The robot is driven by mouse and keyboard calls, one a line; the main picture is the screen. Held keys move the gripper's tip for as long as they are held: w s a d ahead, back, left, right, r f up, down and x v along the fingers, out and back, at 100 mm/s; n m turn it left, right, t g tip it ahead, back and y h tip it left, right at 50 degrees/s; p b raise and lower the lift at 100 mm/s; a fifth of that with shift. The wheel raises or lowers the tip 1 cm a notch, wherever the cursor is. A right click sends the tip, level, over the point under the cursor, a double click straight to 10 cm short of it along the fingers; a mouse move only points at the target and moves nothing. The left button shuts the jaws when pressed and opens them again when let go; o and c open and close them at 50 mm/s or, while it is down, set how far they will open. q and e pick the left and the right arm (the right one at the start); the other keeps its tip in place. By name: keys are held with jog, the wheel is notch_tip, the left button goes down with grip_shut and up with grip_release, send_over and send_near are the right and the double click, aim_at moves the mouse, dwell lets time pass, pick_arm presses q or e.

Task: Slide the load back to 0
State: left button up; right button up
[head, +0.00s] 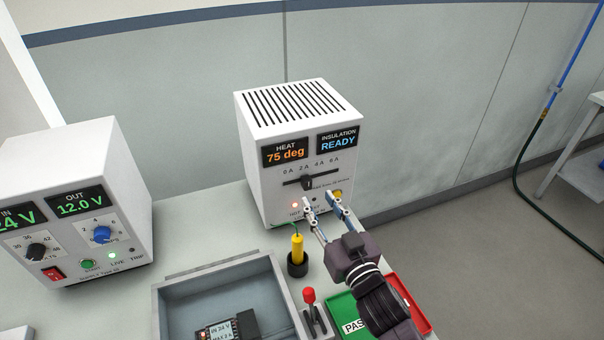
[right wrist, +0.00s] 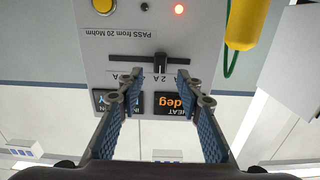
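The load slider is a black knob (head: 307,182) on a horizontal slot on the front of the white tester box (head: 262,190). The scale above it reads 0 A, 2 A, 4 A, 6 A, and the knob sits near 2 A. In the right wrist view, which is upside down, the knob (right wrist: 160,63) stands just beyond the fingertips, roughly centred between them. My right gripper (head: 319,201) is open and empty in front of the panel; its fingers (right wrist: 159,82) appear apart from the knob. My left gripper is not in view.
A yellow probe (head: 297,248) stands in a black holder below the tester. A red-tipped lever (head: 309,296), a grey tray (head: 165,305) and a green-red tray (head: 411,303) lie in front. A white power supply (head: 130,190) stands at left.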

aim_at(309, 184)
jog(key=w, duration=0.1)
jog(key=w+a+r+p, duration=0.1)
jog(key=shift+w, duration=0.35)
jog(key=x, duration=0.3)
jog(key=shift+w+a+f+p, duration=0.15)
jog(key=shift+f+p, duration=0.15)
jog(key=shift+f, duration=0.05)
jog(key=shift+w+a, duration=0.1)
jog(key=shift+w, duration=0.1)
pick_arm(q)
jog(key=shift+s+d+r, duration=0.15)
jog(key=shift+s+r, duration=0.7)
pick_arm(e)
grip_shut()
